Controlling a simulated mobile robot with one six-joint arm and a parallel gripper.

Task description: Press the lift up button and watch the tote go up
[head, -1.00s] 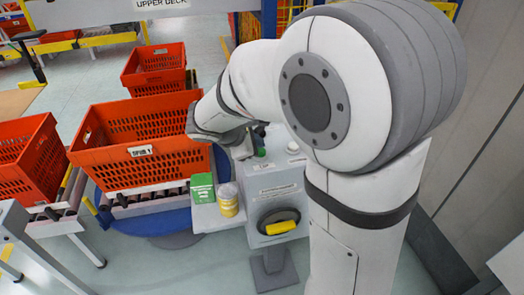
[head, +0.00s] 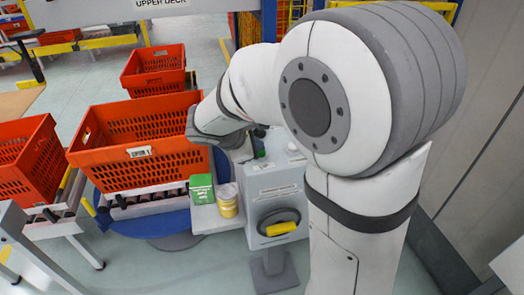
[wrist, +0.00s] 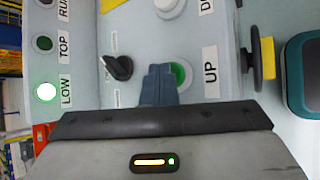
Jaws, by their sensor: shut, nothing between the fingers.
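The green button (wrist: 182,74), beside the label UP (wrist: 210,66), sits on a grey control panel (wrist: 130,20). My gripper (wrist: 160,68) is shut and empty; its fingertips overlap the button's left part in the wrist view. I cannot tell whether they touch it. The lamp by LOW (wrist: 47,91) glows; the lamp by TOP (wrist: 43,43) is dark. In the head view the control box (head: 275,182) stands below my gripper (head: 243,155), which is partly hidden by my arm. The large orange tote (head: 105,168) sits level on rollers above a blue round base (head: 150,222).
A black selector knob (wrist: 117,67) and a white button (wrist: 168,6) are near my fingers. A green box (head: 201,190) and a yellow tin (head: 227,204) stand on a side shelf. Other orange totes are at left (head: 32,160) and behind (head: 155,68).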

